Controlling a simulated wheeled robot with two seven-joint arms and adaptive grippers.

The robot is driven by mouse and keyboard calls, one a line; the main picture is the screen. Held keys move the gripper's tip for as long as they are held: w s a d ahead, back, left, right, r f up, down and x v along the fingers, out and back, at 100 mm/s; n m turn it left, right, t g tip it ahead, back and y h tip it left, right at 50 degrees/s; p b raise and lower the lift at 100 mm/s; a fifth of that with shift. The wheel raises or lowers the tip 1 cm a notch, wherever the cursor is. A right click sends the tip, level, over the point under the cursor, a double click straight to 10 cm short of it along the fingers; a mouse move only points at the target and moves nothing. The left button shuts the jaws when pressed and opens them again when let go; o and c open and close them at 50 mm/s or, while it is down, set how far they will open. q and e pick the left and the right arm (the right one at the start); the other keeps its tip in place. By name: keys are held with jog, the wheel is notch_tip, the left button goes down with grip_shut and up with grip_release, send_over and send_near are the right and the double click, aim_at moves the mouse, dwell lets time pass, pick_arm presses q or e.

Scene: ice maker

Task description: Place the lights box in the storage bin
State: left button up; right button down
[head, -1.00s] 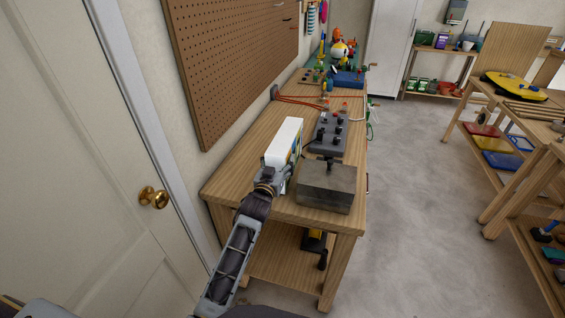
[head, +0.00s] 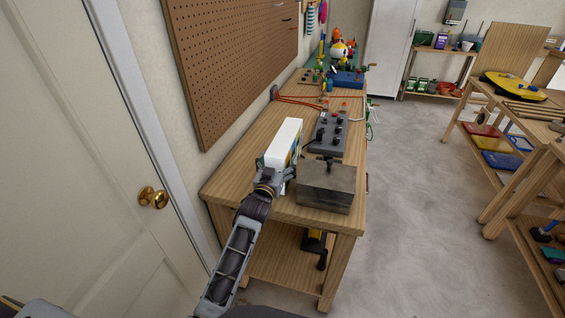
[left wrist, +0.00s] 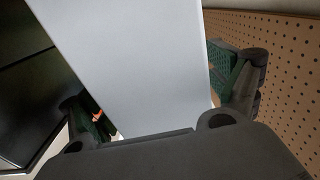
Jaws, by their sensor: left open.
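A white box with a printed side, which looks like the lights box (head: 283,142), stands upright on the near part of the wooden workbench. My left gripper (head: 270,174) is at its near end. In the left wrist view the box's plain pale face (left wrist: 135,60) fills the space between the two fingers of my left gripper (left wrist: 165,105). The fingers are open, one on each side of the box; contact is unclear. A grey box-like block (head: 327,186) sits to the right at the bench's front edge; I cannot tell whether it is the storage bin. My right gripper is out of view.
The workbench (head: 237,170) has a dark device with knobs (head: 328,135) behind the grey block, and orange cables and a blue toolbox (head: 347,79) farther back. A pegboard wall (head: 235,60) and door (head: 80,150) are on the left. Open floor (head: 420,200) lies to the right.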

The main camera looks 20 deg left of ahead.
pick_arm(q)
jog(key=shift+r, duration=0.15)
jog(key=s, duration=1.2)
jog(key=shift+a, duration=0.2)
dwell(0.4)
jog(key=shift+c, duration=0.2)
